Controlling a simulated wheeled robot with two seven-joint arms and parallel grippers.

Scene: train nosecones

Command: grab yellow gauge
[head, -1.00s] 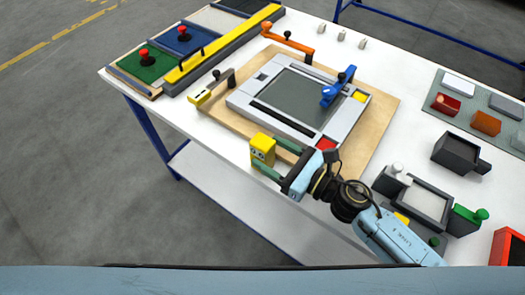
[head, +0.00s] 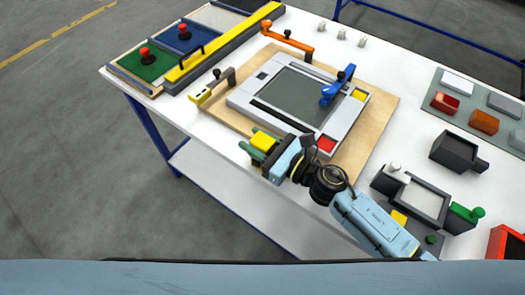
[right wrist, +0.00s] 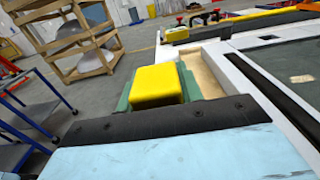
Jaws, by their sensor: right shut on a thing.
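A yellow block, which looks like the gauge (head: 263,141), is at the table's front edge, just in front of the wooden board. My right gripper (head: 257,147) is around it, its green fingers shut on its two sides. In the right wrist view the yellow gauge (right wrist: 156,84) sits between the green fingers of my right gripper (right wrist: 158,100), close to the palm. Its lower part is hidden, so I cannot tell whether it touches the table. My left gripper is not in view.
A grey framed panel (head: 243,97) on a wooden board (head: 383,103) lies right behind the gripper, with a yellow-ended lever (head: 202,97) and a blue lever (head: 333,92). The table's front left strip is clear.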

